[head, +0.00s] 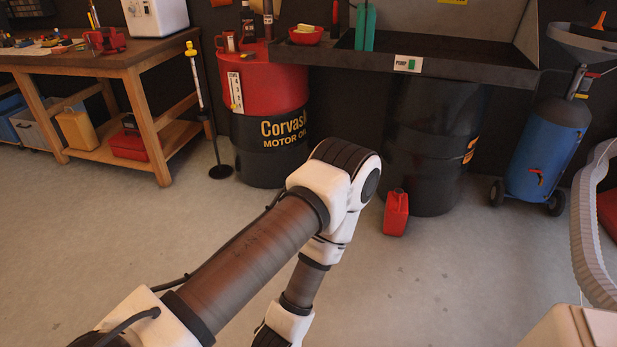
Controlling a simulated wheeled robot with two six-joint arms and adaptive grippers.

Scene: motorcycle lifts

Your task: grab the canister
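A small red canister (396,213) stands on the floor in the head view, right of the middle, just in front of a black drum. My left arm comes in from the lower left, bends at the elbow a little left of the canister, and runs down out of the bottom edge. My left gripper is out of view below the frame. My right gripper is not in view. A yellow canister (77,128) also stands on the lower shelf of the workbench at the left.
A red and black oil drum (270,135) and a black drum (433,150) under a dark sink tray (440,50) stand behind the canister. A blue tank on wheels (545,145) is at the right. A wooden workbench (120,65) is at the left. The floor in front is clear.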

